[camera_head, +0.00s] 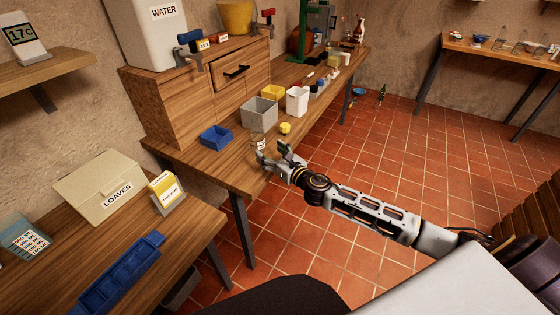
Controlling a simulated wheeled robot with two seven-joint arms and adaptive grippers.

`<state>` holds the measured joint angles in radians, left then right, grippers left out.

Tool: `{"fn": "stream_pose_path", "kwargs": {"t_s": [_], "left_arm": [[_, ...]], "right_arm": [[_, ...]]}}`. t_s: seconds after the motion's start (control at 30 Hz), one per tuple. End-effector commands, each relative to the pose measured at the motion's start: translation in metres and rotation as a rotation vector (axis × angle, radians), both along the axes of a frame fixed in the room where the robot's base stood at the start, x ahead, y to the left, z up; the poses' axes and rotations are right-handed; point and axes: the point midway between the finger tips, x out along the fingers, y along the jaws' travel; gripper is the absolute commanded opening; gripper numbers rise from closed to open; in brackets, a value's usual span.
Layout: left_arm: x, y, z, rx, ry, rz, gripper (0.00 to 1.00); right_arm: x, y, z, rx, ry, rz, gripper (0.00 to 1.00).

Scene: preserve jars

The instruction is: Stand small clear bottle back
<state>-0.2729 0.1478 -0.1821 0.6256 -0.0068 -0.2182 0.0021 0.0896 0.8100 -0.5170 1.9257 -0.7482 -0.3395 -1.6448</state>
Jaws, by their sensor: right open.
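A small clear bottle (258,141) with a pale label is on the wooden bench, near its front edge and in front of the grey bin. It looks upright, but it is small and its lower part is close behind my gripper finger. My right gripper (271,154) is open at the bench's front edge, just to the right of and nearer than the bottle. Its fingers point toward the bottle, and I cannot tell whether they touch it. My left gripper is not in view.
A grey bin (259,113), a white cup (297,100) and a small yellow-lidded jar (285,128) stand close behind. A blue tray (216,138) sits left, beside the wooden drawer cabinet (232,77). Bare bench (229,172) lies left of the gripper.

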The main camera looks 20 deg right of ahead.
Motion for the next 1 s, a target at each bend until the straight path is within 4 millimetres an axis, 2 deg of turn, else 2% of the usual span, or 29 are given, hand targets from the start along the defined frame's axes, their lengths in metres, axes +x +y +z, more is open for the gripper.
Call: {"fn": "stream_pose_path", "kwargs": {"t_s": [0.1,0.53,1.0], "left_arm": [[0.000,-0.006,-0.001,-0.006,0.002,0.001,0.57],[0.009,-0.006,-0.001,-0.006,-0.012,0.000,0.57],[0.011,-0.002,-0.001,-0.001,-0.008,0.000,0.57]], "right_arm": [[-0.009,-0.003,0.000,0.000,0.001,-0.001,0.72],[-0.038,-0.010,0.001,0.000,0.001,0.000,0.72],[-0.048,-0.013,0.003,0.000,-0.001,0.000,0.72]]}}
